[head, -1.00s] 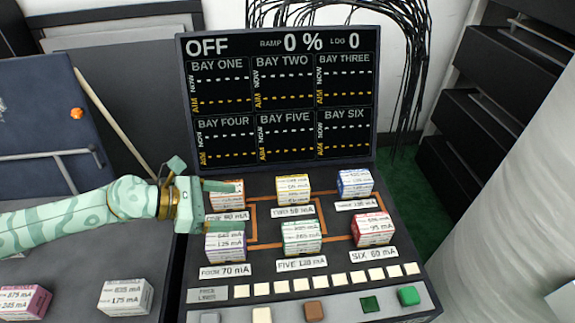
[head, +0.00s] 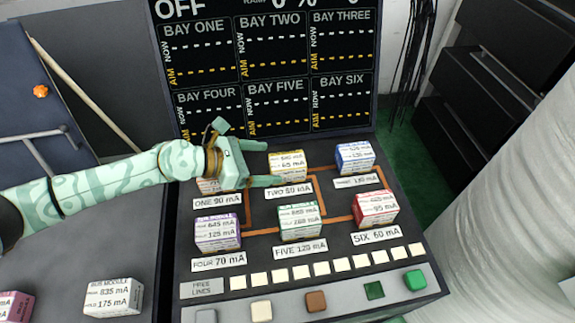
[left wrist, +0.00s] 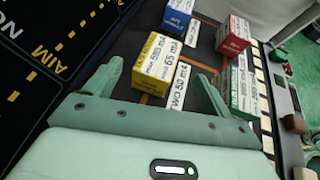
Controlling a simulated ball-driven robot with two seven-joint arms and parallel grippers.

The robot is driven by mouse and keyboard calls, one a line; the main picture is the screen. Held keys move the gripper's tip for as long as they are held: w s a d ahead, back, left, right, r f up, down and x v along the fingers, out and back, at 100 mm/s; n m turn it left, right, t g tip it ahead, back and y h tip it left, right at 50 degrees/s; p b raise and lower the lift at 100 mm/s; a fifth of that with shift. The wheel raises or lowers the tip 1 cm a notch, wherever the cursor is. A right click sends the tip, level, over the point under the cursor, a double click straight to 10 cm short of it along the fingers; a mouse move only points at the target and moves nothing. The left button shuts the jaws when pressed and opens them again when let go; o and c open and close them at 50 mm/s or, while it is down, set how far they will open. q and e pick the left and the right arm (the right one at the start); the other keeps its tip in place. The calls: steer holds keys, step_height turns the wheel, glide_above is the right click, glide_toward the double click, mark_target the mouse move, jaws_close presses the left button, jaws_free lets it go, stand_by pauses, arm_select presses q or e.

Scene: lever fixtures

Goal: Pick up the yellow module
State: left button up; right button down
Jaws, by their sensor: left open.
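The yellow module (head: 287,166) is a small box with white label faces, seated in bay two of the dark panel, behind the label "TWO 50 mA". My left gripper (head: 268,164) is open just left of it, its two fingers pointing right toward the module. In the left wrist view the yellow module (left wrist: 158,62) lies ahead of and between the open fingers (left wrist: 155,85), with no clear contact. The orange-topped module in bay one is mostly hidden behind my left gripper. My right gripper is in neither view.
Blue (head: 354,157), red (head: 375,209), green (head: 299,222) and purple (head: 217,232) modules sit in neighbouring bays. A display screen (head: 262,70) stands behind. Buttons (head: 316,301) line the panel front. A white module (head: 113,297) stands on the left surface.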

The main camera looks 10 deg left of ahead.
mark_target(283, 161)
arm_select(q)
steer(key=b+x, duration=0.1)
steer(key=x, duration=0.3)
steer(key=shift+w+f, duration=0.1)
steer(key=shift+w, duration=0.05)
steer(key=shift+w+d+f, duration=0.1)
steer(key=shift+w+d, duration=0.2)
steer(key=shift+d, duration=0.1)
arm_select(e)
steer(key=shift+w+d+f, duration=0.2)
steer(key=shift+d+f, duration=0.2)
arm_select(q)
steer(key=c, duration=1.3)
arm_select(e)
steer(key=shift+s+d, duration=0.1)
